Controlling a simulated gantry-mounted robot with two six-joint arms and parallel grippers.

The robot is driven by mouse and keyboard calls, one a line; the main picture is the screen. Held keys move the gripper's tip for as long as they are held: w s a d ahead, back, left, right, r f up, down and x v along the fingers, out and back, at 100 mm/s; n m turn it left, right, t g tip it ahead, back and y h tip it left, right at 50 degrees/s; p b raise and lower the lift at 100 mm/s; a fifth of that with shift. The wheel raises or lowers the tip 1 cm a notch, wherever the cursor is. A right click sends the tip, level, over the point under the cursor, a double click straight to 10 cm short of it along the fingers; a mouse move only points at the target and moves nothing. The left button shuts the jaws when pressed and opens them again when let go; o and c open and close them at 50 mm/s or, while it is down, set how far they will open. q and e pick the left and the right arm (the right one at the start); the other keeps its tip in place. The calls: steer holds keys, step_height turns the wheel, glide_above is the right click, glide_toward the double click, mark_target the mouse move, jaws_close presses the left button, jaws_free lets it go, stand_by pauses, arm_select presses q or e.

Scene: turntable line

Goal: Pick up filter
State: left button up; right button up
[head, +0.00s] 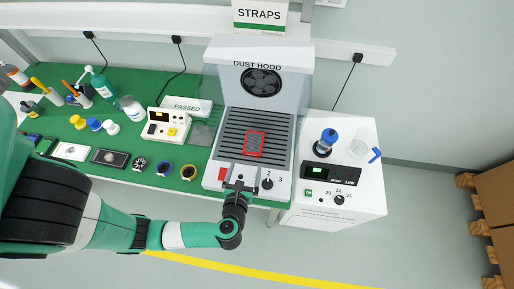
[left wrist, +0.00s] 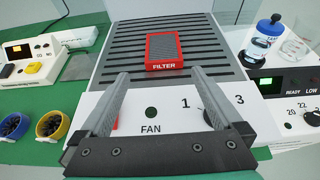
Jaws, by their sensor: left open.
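The filter (head: 254,144) is a flat grey block with a red frame, lying on the dark slatted grille of the dust hood (head: 282,160). In the left wrist view the filter (left wrist: 165,52) lies beyond my fingertips, with its label FILTER facing me. My left gripper (head: 240,187) is over the front control panel of the hood, just short of the filter. In the left wrist view its two fingers (left wrist: 163,82) are spread apart with nothing between them. My right gripper is not in view.
The hood's front panel has a red switch (head: 222,174) and a fan knob (head: 267,184). A white unit (head: 368,190) with a blue-capped bottle (head: 326,141) and a glass beaker stands to the right.

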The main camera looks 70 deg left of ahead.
arm_select(q)
steer(key=shift+s+d+f, duration=0.1)
steer(key=shift+d+f, duration=0.05)
steer(key=shift+f, duration=0.25)
steer(key=shift+r, duration=0.15)
glide_toward(253, 146)
steer(key=x, duration=0.3)
steer(key=shift+s, duration=0.1)
steer(key=b+x, duration=0.1)
steer(key=x, duration=0.4)
steer(key=shift+b, duration=0.3)
steer(key=c, duration=1.1)
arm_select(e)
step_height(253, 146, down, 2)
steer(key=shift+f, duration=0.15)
